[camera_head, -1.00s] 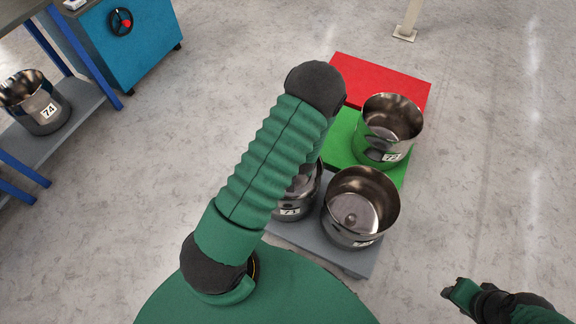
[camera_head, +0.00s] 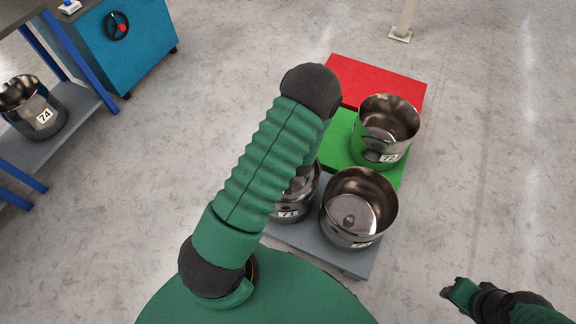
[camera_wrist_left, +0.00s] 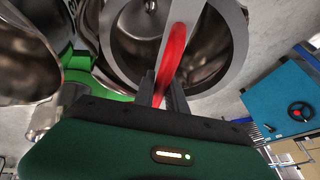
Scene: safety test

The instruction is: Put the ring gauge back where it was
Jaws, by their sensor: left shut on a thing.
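In the left wrist view my left gripper (camera_wrist_left: 168,92) is shut on the red handle of the ring gauge (camera_wrist_left: 170,62). The gauge's flat grey ring (camera_wrist_left: 240,50) shows above the jaws, with a shiny metal pot behind it. In the head view my forearm hides the left gripper and the gauge. My right gripper (camera_head: 460,292) is at the lower right, apart from the pots; its jaw opening is unclear.
Metal pots stand on the green panel (camera_head: 335,150) and grey panel (camera_head: 345,263): one (camera_head: 388,130), another (camera_head: 360,205), and one partly hidden (camera_head: 298,200). The red panel (camera_head: 375,82) is bare. A pot (camera_head: 32,108) sits on the left shelf; a blue cabinet (camera_head: 130,45) stands behind.

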